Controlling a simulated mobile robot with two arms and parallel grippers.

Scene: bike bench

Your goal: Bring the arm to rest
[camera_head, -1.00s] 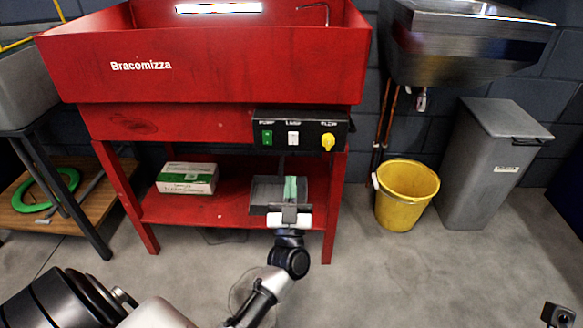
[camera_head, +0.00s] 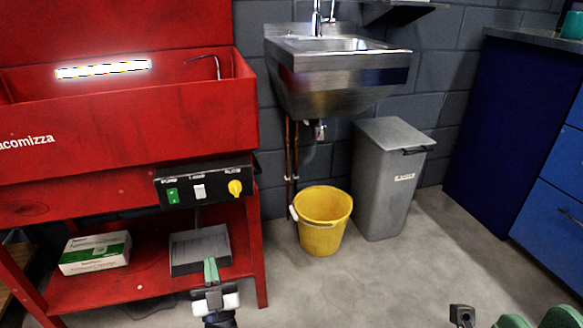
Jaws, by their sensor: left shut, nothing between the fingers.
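My left gripper (camera_head: 211,270) shows at the bottom of the head view. Its green fingers are together, with nothing between them. They point away from me, in front of the grey tray (camera_head: 187,267) on the red bench's lower shelf. The fingertips overlap the tray's front edge in the picture; I cannot tell whether they touch it. The rest of my left arm is mostly below the frame. At the bottom right edge, two green rounded tips and a small black part show, which may belong to my right gripper; its state is unclear.
The red bench (camera_head: 130,128) stands at left, with a switch box (camera_head: 214,203) on its front and a white-green box (camera_head: 92,266) on its shelf. A yellow bucket (camera_head: 322,236), grey bin (camera_head: 380,200), steel sink (camera_head: 330,88) and blue cabinet (camera_head: 505,130) stand to the right. The floor between is clear.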

